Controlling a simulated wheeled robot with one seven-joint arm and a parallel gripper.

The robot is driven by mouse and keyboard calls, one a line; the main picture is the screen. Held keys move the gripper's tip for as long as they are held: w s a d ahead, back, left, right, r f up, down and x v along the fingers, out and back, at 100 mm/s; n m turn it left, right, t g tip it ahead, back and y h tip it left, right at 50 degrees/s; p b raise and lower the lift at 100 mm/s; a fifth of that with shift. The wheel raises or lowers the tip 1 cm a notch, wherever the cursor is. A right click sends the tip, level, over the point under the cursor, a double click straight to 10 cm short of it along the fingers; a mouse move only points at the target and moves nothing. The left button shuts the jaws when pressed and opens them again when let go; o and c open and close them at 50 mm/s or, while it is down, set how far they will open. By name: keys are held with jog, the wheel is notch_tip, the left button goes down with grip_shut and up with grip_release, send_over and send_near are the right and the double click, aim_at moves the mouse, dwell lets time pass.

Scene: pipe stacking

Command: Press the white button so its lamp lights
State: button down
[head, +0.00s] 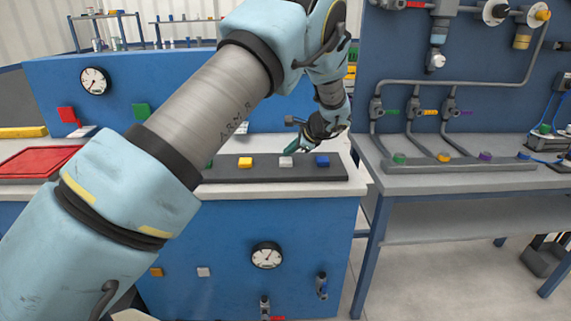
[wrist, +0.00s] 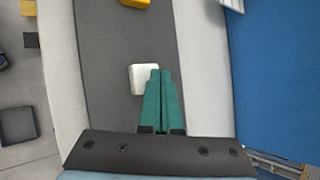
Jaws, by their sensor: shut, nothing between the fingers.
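The white button (head: 286,161) sits on a dark grey strip on the counter, between a yellow and a blue button. It also shows in the wrist view (wrist: 141,79), just left of my fingertips. My gripper (head: 288,150) has teal fingers, shut together and empty, pointing down close above the white button. In the wrist view the fingertips (wrist: 160,72) overlap the button's right edge; I cannot tell whether they touch it. No lit lamp can be made out, and my arm hides part of the back panel.
The yellow button (head: 245,162) and blue button (head: 322,161) flank the white one on the strip (head: 220,175). A blue panel (head: 180,80) with a gauge (head: 95,81) stands behind. A red tray (head: 38,163) lies at left. A pipe bench (head: 450,175) stands at right.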

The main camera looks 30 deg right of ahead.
aim_at(289, 161)
jog(key=shift+f, duration=0.4)
jog(key=shift+f+b, duration=0.25)
jog(key=shift+b, duration=0.1)
dwell(0.4)
jog(key=shift+r+p, duration=0.45)
jog(key=shift+r, duration=0.25)
jog(key=shift+r, duration=0.1)
notch_tip(289, 161, up, 6)
jog(key=p, duration=0.3)
jog(key=shift+p, duration=0.4)
